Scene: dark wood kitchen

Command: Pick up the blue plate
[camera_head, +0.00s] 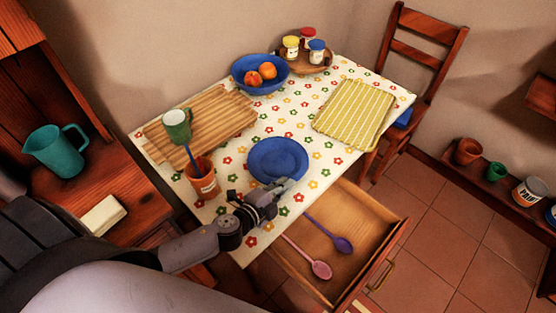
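The blue plate (277,158) lies flat on the flower-patterned tablecloth (322,157), near the table's front edge. My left gripper (284,185) is at the plate's near rim, with its fingers overlapping the rim in the picture. I cannot tell whether the fingers touch the plate or how far apart they are. My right gripper is not in view.
A terracotta cup (203,181) holding utensils stands left of the plate, beside a wooden board (215,124). A blue bowl (240,70) with orange fruit is behind. A yellow cloth (354,113) lies right. An open drawer (358,213) with two spoons juts out in front.

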